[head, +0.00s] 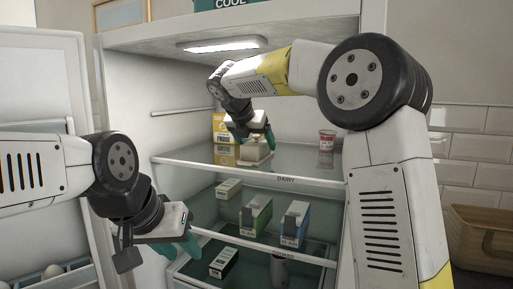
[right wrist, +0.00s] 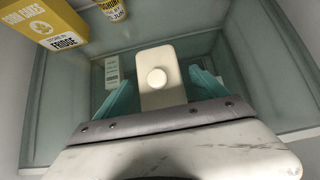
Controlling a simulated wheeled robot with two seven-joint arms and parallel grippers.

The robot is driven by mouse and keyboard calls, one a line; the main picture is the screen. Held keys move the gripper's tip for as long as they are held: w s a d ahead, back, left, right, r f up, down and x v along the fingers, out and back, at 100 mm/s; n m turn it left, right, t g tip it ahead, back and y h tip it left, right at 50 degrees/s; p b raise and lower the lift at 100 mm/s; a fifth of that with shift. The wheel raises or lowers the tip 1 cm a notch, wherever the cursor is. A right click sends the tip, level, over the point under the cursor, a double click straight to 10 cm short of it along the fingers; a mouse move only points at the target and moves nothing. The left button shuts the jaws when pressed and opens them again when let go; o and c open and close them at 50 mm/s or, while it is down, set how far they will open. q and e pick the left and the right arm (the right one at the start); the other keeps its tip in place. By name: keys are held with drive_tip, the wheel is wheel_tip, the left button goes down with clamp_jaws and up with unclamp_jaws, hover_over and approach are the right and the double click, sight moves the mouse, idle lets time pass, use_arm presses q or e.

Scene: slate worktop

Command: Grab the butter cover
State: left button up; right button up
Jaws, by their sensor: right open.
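The butter cover (head: 258,150) is a pale cream lid with a round knob, on the upper glass shelf of the open fridge. In the right wrist view the butter cover (right wrist: 158,98) lies between the two teal fingers of my right gripper (right wrist: 164,90), with gaps on both sides. My right gripper (head: 249,141) is open and reaches down over the cover, hiding part of it in the head view. My left gripper (head: 178,247) is open and empty, low in front of the fridge at the left.
A yellow box (head: 224,130) stands behind the cover at left; a small red-and-white tub (head: 327,140) stands at right on that shelf. Several cartons, including a green one (head: 256,216) and a blue one (head: 294,223), stand below. The open fridge door (head: 45,80) is at left.

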drive_tip(key=shift+w+d+f, duration=0.1)
drive_tip(key=shift+w+f, duration=0.15)
drive_tip(key=shift+f, duration=0.1)
drive_tip(key=shift+c, duration=0.4)
drive_tip(key=c, duration=1.5)
drive_tip(key=shift+r, duration=0.1)
